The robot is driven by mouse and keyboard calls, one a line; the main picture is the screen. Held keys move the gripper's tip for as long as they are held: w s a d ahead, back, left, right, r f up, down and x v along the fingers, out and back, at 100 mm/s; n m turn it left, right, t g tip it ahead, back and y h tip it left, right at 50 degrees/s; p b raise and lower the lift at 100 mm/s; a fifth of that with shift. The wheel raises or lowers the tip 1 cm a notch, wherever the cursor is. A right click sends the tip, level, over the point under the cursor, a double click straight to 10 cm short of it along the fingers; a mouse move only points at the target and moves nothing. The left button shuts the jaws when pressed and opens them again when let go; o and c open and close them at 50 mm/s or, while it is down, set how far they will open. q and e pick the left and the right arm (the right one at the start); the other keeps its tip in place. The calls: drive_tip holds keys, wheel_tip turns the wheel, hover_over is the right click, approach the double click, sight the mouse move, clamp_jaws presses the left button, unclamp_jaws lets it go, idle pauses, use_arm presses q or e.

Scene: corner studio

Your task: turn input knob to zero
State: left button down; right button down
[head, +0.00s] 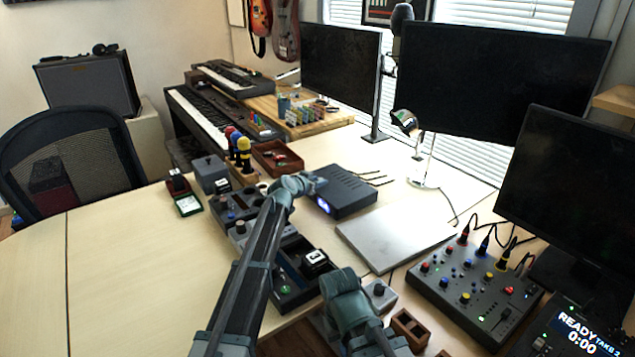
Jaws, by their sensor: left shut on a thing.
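A dark box-shaped audio unit (350,192) with a small blue-lit display (323,205) on its front sits on the desk near the middle of the head view. My left arm reaches up to it, and my left gripper (312,183) is at its front left end, beside the display. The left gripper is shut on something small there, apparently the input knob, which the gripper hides. The knob's pointer and setting cannot be seen. Part of my right arm shows at the bottom centre, but its gripper is not visible.
A silver laptop (395,236) lies closed right of the unit. A mixer (474,289) with coloured knobs stands further right. Dark trays (297,290) of small parts sit beside my left arm. Monitors (500,85) stand behind. The desk at left (130,270) is clear.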

use_arm(q)
drive_tip(key=shift+s+d+f+n+t+y, duration=0.15)
drive_tip(key=shift+n+t+y, duration=0.1)
drive_tip(key=shift+n+y, duration=0.6)
drive_tip(key=shift+s+d+r+n+t+y, duration=0.1)
drive_tip(key=shift+n+t+y, duration=0.1)
drive_tip(key=shift+n+y, duration=0.65)
drive_tip(key=shift+s+d+f+n+t+y, duration=0.2)
drive_tip(key=shift+n+y, duration=0.4)
drive_tip(key=shift+y, duration=0.4)
drive_tip(key=shift+w+d+r+n+y, duration=0.1)
drive_tip(key=shift+d+n+y, duration=0.05)
drive_tip(key=shift+n+y, duration=0.75)
drive_tip(key=shift+w+d+r+n+y, duration=0.1)
drive_tip(key=shift+d+n+y, duration=0.05)
drive_tip(key=shift+n+y, duration=0.75)
drive_tip(key=shift+s+d+g+y, duration=0.15)
drive_tip(key=shift+g+y, duration=0.1)
drive_tip(key=shift+y, duration=0.25)
drive_tip(key=c, duration=0.6)
unclamp_jaws()
drive_tip(key=shift+a+r+m+h, duration=0.1)
drive_tip(key=shift+a+m+h, duration=0.3)
drive_tip(key=shift+m+h, duration=0.45)
drive_tip(key=shift+a+m+h, duration=0.25)
drive_tip(key=shift+m+h, duration=0.9)
drive_tip(key=shift+h, duration=0.6)
